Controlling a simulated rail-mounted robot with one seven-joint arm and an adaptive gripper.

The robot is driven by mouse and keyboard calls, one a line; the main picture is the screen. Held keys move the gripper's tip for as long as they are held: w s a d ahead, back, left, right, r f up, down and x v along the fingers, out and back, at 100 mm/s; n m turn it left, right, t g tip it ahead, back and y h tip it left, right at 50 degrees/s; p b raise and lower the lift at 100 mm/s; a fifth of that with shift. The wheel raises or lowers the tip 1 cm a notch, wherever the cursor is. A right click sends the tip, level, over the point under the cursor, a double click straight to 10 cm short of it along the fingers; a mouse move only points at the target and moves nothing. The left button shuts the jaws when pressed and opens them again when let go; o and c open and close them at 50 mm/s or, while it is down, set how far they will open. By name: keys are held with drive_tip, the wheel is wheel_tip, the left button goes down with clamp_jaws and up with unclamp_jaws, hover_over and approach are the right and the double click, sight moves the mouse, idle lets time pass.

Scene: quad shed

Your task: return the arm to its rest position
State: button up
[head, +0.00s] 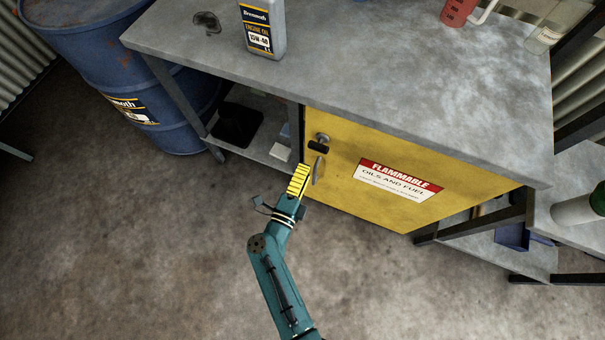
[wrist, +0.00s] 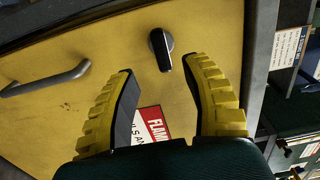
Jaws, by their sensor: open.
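My gripper (head: 300,180) is yellow-fingered at the end of my teal arm, in front of the yellow cabinet door (head: 370,150). In the wrist view my gripper (wrist: 165,85) is open, with its two ribbed fingers apart and nothing between them but the door face behind. A dark knob (head: 320,145) is on the door near its left edge, just above the fingertips in the head view. The knob also shows in the wrist view (wrist: 160,48), beyond the fingers. The door's handle (wrist: 45,80) is left of the fingers there. The door looks closed.
A grey workbench top (head: 400,80) is above the door, bearing an engine oil bottle (head: 262,30) and a red container (head: 458,10). A blue drum (head: 120,70) stands left. A lower bench with a white cylinder (head: 575,210) is at right. The concrete floor (head: 150,250) around my arm is clear.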

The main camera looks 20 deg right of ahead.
drive_tip(key=shift+s+a, duration=0.3)
drive_tip(key=shift+s, duration=0.05)
idle(0.3)
